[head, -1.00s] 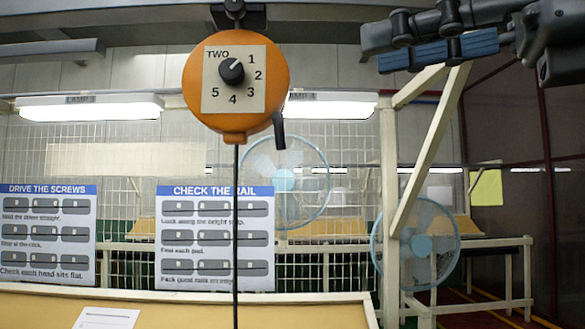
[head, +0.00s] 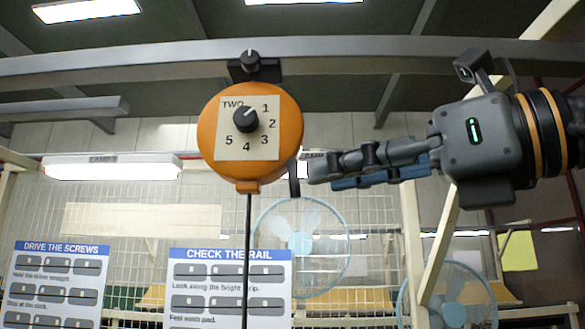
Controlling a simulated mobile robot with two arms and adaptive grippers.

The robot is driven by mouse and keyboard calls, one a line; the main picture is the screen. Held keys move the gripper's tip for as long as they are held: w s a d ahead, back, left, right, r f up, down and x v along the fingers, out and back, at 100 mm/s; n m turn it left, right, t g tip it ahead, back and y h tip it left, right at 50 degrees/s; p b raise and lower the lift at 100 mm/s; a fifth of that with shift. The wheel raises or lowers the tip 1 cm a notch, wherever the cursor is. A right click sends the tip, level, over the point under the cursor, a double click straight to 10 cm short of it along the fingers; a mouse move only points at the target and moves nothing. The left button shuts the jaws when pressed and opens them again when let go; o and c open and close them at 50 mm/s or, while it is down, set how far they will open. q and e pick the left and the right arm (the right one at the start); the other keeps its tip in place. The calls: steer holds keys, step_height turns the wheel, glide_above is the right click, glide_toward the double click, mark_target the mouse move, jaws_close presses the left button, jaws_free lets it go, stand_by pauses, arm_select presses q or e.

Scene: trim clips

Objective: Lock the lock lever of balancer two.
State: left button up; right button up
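Balancer two is an orange round housing (head: 208,135) hung from the overhead beam, with a pale plate (head: 237,152) reading "TWO" and numbers 1 to 5. Its black knob (head: 246,119) has its white mark toward the 1. The lock lever (head: 294,180) is a short dark bar hanging down at the housing's lower right edge. My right gripper (head: 312,171) comes in from the right, fingers pointing left, its tips close beside the lever. I cannot tell whether they touch it. The fingers show edge-on, so their opening is unclear. My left gripper is out of view.
A grey beam (head: 400,47) runs above the balancer. A dark cable (head: 248,235) hangs straight down from the housing. Behind stand a mesh fence, two sign boards (head: 56,285) (head: 229,290) and fans (head: 300,241). The space left of the balancer is clear.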

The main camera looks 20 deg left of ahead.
mark_target(294, 184)
steer(key=shift+p+x, duration=0.95)
steer(key=shift+x, duration=2.4)
steer(key=shift+w, duration=0.25)
steer(key=shift+d+f, duration=0.1)
jaws_close()
